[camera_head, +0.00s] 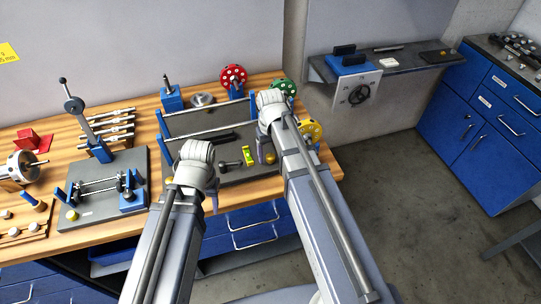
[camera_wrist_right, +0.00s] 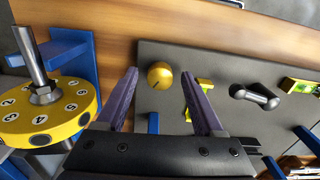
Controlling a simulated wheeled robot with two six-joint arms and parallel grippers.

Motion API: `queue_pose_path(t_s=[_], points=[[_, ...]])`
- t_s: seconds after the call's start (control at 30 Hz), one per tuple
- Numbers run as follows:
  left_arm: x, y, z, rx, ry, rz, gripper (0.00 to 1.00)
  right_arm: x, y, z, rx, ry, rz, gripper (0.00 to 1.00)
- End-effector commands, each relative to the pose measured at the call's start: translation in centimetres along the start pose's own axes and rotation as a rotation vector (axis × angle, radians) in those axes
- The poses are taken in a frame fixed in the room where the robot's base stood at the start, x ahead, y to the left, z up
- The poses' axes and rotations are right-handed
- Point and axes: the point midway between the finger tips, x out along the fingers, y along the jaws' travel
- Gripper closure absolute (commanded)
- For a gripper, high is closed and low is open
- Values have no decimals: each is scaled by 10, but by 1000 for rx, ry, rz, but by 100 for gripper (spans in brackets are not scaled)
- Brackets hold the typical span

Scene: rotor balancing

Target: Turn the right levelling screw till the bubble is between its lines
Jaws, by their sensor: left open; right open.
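The brass ball-shaped knob (camera_head: 270,158), which I take for the right levelling screw, stands near the right end of a dark plate (camera_head: 185,124). In the right wrist view the knob (camera_wrist_right: 160,76) appears between the spread fingertips of my right gripper (camera_wrist_right: 160,88); no contact shows. In the head view the right gripper (camera_head: 264,148) is partly hidden by its own arm. My left gripper (camera_head: 212,196) is open over the plate's front left.
A dark dumbbell-shaped piece (camera_wrist_right: 253,97) lies near the level. A yellow numbered disc (camera_wrist_right: 45,110) on a blue stand is close beside my right gripper. Red (camera_head: 233,77) and green (camera_head: 285,87) discs stand behind. Another dark plate with a rod fixture (camera_head: 98,185) is at left.

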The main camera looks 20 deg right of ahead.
Motion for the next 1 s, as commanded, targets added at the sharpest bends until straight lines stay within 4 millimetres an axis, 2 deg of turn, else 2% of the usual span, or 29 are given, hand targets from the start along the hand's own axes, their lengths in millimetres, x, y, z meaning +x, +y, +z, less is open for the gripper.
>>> queue_pose_path(t_s=[0.07, 0.67, 1.0], points=[[0, 0, 0, 0, 0, 0, 50, 0, 0, 0, 0, 0, 0, 33], [0, 0, 0, 0, 0, 0, 50, 0, 0, 0, 0, 0, 0, 100], [0, 0, 0, 0, 0, 0, 50, 0, 0, 0, 17, 0, 0, 100]])
